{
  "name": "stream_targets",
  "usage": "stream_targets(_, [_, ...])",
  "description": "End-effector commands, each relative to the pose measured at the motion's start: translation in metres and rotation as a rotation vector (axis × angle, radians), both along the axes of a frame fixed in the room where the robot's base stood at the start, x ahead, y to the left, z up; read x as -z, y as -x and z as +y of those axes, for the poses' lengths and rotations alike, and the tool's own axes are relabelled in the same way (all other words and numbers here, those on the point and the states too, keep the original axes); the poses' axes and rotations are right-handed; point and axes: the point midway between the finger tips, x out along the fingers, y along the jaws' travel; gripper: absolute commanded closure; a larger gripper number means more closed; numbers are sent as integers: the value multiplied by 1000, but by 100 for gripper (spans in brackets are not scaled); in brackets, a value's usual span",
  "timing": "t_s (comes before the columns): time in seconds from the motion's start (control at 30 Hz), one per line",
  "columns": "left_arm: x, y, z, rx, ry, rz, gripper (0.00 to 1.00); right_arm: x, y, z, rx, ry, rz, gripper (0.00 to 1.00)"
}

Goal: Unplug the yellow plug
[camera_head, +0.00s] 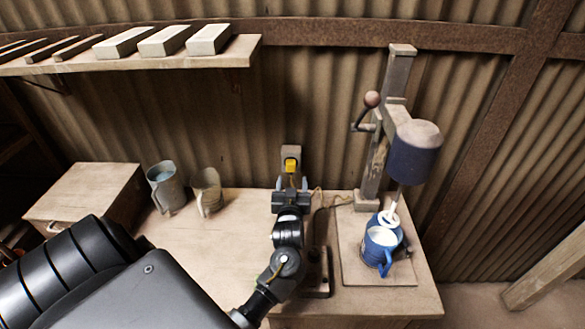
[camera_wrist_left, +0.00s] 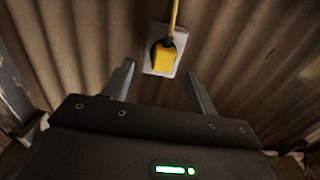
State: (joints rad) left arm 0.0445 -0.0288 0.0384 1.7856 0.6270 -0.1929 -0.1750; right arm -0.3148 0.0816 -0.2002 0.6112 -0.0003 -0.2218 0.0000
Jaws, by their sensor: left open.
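The yellow plug (camera_head: 291,166) sits in a pale socket plate (camera_wrist_left: 152,63) on a post at the back of the table. In the left wrist view the yellow plug (camera_wrist_left: 163,55) has a yellow cord rising from its top. My left gripper (camera_head: 290,185) is open in front of the plug and slightly below it. In the left wrist view its two fingers (camera_wrist_left: 160,85) stand apart on either side of the plug, with a gap to each. Whether they touch it is not visible; they look clear. My right gripper is not in view.
The press (camera_head: 385,130) with its blue head stands at the right, a blue mug (camera_head: 381,250) beneath it. Two grey mugs stand on the table, one (camera_head: 166,187) and another (camera_head: 206,191). A wooden box (camera_head: 85,195) is at left. A shelf (camera_head: 130,62) holds several blocks above.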

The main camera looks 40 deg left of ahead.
Motion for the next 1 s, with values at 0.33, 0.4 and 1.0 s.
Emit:
stream_targets(0.33, [2,-39,27,3,-1,0,42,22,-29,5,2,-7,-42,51])
stream_targets(0.4, [1,-44,32,2,-1,-1,42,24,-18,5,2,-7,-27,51])
stream_targets(1.0, [1,-56,42,1,0,0,42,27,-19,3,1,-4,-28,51])
